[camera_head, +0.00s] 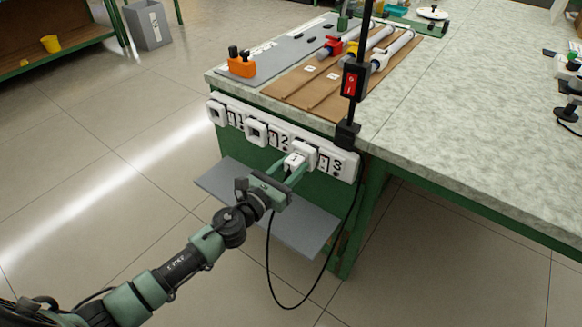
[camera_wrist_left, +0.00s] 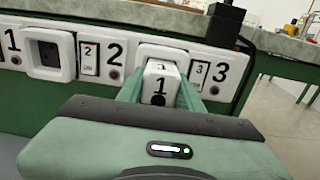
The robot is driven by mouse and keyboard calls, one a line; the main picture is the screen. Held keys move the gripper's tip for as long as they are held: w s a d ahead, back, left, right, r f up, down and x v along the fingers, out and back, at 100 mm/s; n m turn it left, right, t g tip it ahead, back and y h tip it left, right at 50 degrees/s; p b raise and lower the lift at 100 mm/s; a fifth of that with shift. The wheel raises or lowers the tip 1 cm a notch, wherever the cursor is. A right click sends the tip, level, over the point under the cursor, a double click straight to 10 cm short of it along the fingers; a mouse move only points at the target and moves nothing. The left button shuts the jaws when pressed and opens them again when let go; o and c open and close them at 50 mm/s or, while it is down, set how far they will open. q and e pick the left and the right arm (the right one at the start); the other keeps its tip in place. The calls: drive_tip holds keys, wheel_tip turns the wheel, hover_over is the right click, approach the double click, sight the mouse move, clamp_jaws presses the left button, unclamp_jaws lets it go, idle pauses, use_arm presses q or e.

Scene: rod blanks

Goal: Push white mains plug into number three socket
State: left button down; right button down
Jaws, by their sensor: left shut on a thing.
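A white mains plug (camera_head: 293,162) marked "1" is held between the fingers of my left gripper (camera_head: 287,175). It also shows between the green fingers in the left wrist view (camera_wrist_left: 161,82). It is at the front of the number three socket (camera_head: 305,150), a raised white square left of the "3" label. In the left wrist view the upper rim of this socket (camera_wrist_left: 163,52) shows behind the plug. The plug hides the socket's opening, so I cannot tell how deep it sits. My right gripper is not in view.
The white socket strip (camera_head: 228,118) runs along the bench front; the number two socket (camera_head: 256,132) is empty. A grey shelf (camera_head: 220,185) lies below. A black cord (camera_head: 269,262) loops down near the floor. A post with a red switch (camera_head: 350,84) stands above socket three.

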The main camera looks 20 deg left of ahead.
sight(290, 170)
use_arm(q)
drive_tip(key=shift+w+r, duration=0.1)
drive_tip(key=shift+w, duration=0.05)
drive_tip(key=c, duration=0.9)
unclamp_jaws()
drive_tip(key=shift+w+d, duration=0.1)
drive_tip(key=shift+o, duration=0.2)
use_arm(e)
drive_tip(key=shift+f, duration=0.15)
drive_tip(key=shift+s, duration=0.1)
use_arm(q)
drive_tip(key=shift+s+a, duration=0.2)
drive_tip(key=shift+s, duration=0.25)
drive_tip(key=v, duration=0.6)
drive_tip(key=shift+s+b, duration=0.2)
drive_tip(key=shift+b, duration=0.15)
drive_tip(key=shift+s+a, duration=0.1)
drive_tip(key=shift+s, duration=0.2)
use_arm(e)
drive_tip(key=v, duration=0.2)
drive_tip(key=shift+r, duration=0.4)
